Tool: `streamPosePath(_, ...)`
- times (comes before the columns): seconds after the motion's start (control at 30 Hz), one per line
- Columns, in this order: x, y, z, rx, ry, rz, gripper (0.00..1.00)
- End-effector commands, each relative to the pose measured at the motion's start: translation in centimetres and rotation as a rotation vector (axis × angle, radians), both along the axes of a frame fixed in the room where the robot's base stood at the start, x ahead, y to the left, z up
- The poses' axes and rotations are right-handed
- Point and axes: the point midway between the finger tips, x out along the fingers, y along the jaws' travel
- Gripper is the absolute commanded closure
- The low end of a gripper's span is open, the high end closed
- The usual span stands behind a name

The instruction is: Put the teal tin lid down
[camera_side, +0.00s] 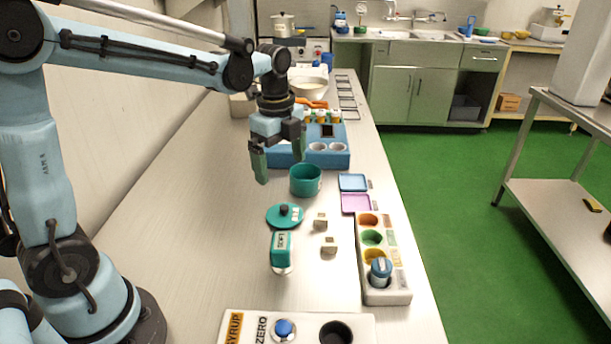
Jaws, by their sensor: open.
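The teal tin lid (273,217) lies flat on the pale worktop, with a dark knob on its top. The open teal tin (305,181) stands upright behind it and to the right, apart from the lid. My gripper (277,173) is open and empty. It hangs above the worktop, to the left of the tin and higher than the lid, with its fingers pointing down. No contact between the fingers and the lid shows.
A white rack (370,264) with coloured wells, blue and pink trays (355,203), and a blue holder (330,158) are nearby. The worktop's left side is clear.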

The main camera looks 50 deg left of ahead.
Motion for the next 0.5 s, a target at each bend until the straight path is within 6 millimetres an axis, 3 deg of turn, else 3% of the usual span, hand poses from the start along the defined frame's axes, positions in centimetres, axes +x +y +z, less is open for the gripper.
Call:
streamPosePath(0.23, -3.6, -1.8, 1.8, -0.048, -0.19, 0.465, 0.0)
streamPosePath(0.5, -7.6, -3.4, 1.8, -0.251, -0.392, 1.029, 0.0)
